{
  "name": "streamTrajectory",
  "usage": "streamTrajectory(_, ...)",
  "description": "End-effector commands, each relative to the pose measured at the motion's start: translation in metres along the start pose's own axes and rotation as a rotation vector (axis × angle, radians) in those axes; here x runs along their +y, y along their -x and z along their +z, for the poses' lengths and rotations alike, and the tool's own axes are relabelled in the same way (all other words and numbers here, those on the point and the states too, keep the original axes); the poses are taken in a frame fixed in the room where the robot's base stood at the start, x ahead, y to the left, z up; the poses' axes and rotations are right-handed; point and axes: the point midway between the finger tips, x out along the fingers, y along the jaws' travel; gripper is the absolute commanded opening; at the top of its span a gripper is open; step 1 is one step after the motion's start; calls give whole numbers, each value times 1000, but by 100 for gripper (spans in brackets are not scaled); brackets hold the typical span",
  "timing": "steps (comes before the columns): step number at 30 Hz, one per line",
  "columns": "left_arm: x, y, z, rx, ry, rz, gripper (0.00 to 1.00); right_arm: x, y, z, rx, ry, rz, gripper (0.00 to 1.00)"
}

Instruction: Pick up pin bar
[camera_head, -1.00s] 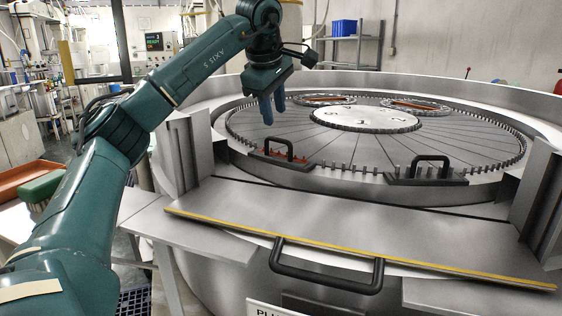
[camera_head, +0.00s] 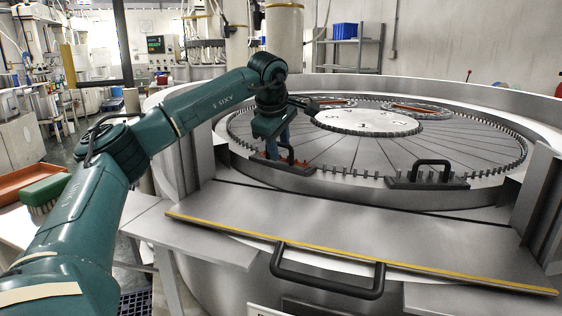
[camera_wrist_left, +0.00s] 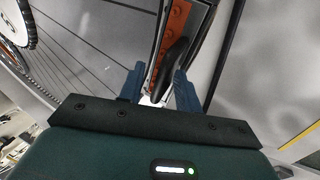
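A dark bar with an upright black handle and an orange strip (camera_head: 299,169) sits on the near left rim of the round machine. It also shows in the left wrist view (camera_wrist_left: 172,32). A second handled bar (camera_head: 430,181), with short upright pins, sits on the rim to its right. I cannot tell which one the task calls the pin bar. My left gripper (camera_head: 278,150) is down at the left bar's handle, fingers pointing down. In the left wrist view the blue fingers (camera_wrist_left: 159,75) are apart, with the black handle between or just beyond them; contact is unclear. My right gripper is out of view.
The round plate (camera_head: 340,160) has a pinned edge and a pale raised disc (camera_head: 370,122) in its middle. A flat steel front panel (camera_head: 350,228) with a yellow edge and a black handle (camera_head: 325,283) lies nearer. A green brush (camera_head: 44,190) lies at left.

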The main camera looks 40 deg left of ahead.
Motion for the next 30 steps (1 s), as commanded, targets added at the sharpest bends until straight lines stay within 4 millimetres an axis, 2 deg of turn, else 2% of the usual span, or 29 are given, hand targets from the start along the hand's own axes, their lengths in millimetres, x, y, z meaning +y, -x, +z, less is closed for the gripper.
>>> streamTrajectory(1, 0, 0, 0, 0, 0, 0, 31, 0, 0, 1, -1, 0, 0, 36)
streamTrajectory(13, 0, 1, 0, 0, 0, 0, 0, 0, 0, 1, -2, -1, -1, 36)
streamTrajectory(30, 2, 5, 0, -1, 1, 4, 0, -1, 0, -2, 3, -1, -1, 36)
